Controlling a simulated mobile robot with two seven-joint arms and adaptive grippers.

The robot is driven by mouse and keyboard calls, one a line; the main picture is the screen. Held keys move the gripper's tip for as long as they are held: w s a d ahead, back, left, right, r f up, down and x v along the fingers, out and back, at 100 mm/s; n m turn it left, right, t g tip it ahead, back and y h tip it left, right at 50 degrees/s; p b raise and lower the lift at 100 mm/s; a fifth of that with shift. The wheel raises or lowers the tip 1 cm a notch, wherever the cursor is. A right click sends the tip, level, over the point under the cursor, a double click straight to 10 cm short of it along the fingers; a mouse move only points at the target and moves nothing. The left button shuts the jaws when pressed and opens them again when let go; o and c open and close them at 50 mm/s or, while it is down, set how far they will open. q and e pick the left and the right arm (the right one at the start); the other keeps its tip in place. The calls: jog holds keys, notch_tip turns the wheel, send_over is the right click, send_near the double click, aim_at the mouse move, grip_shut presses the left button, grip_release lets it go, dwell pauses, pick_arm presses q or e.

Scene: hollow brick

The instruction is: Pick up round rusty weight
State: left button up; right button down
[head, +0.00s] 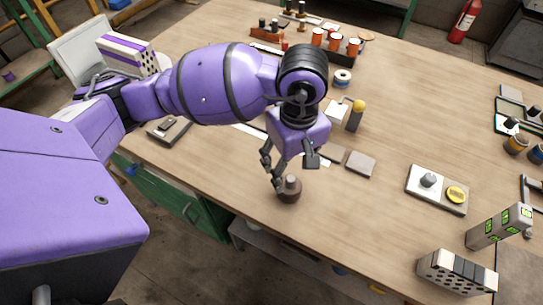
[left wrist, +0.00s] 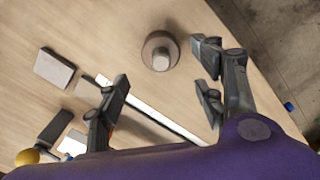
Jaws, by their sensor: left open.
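The round rusty weight (head: 289,191) is a small brown disc with a knob on top. It stands upright on the wooden table near its front edge. In the left wrist view the weight (left wrist: 160,52) lies beyond the fingertips, a little left of the right-hand fingers. My left gripper (head: 290,170) is open and empty, just above and behind the weight in the head view. In the left wrist view its fingers (left wrist: 165,75) are spread wide with bare table between them. I cannot tell whether a finger touches the weight. My right gripper is not in view.
Grey blocks (head: 360,163) lie right of the gripper. A yellow-topped post (head: 357,112) stands behind it. A white plate with a knob and yellow disc (head: 437,189) lies further right, near a white perforated block (head: 457,272). Table between is clear.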

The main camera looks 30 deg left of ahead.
aim_at(293, 176)
pick_arm(q)
jog(key=f, duration=0.7)
jog(key=shift+s+d+p, duration=0.1)
jog(key=shift+d+p, duration=0.1)
jog(key=shift+p, duration=0.15)
jog(key=c, duration=1.5)
grip_shut()
